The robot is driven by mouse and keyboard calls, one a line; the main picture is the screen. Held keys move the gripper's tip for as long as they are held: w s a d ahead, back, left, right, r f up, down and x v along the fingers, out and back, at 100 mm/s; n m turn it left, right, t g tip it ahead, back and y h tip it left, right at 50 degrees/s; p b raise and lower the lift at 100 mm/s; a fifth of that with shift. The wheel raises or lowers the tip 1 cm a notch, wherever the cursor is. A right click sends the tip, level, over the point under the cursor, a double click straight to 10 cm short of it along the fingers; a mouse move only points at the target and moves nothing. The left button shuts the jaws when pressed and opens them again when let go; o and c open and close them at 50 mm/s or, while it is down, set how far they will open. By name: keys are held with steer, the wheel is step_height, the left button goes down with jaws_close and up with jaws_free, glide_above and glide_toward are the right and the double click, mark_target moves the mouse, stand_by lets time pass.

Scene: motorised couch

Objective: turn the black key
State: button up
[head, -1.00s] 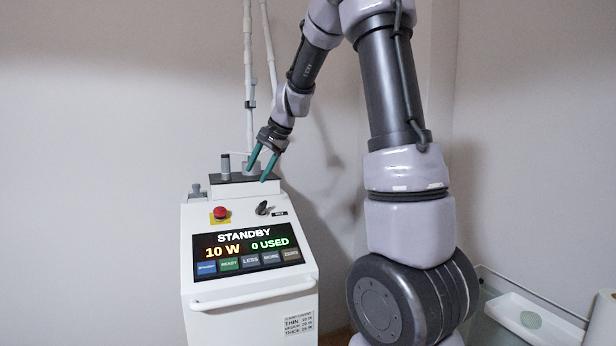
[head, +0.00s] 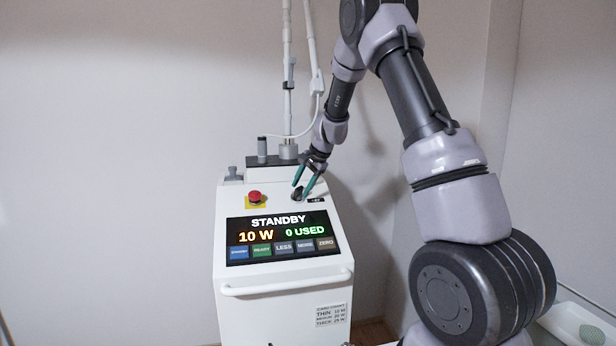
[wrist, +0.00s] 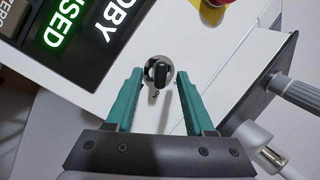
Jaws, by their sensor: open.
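The black key (head: 297,193) sits on the sloped top panel of the white machine, right of the red button. In the wrist view the black key (wrist: 161,72) stands in a round metal switch, just beyond and between the two fingertips. My gripper (head: 306,182) is open, its teal fingers pointing down at the key from above. In the wrist view my gripper (wrist: 158,77) has one finger on each side of the key, with gaps to both. I cannot tell whether the fingertips have reached the key's height.
A red button (head: 254,198) on a yellow plate is left of the key. The screen (head: 282,238) below reads STANDBY, 10 W, 0 USED. A dark ledge with posts (head: 263,152) and a white hose stands behind. A front handle (head: 287,286) crosses the machine.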

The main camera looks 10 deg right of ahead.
steer(key=shift+x, duration=0.9)
steer(key=shift+c, duration=0.3)
jaws_close()
steer(key=shift+o, duration=0.3)
jaws_free()
steer(key=v, duration=1.1)
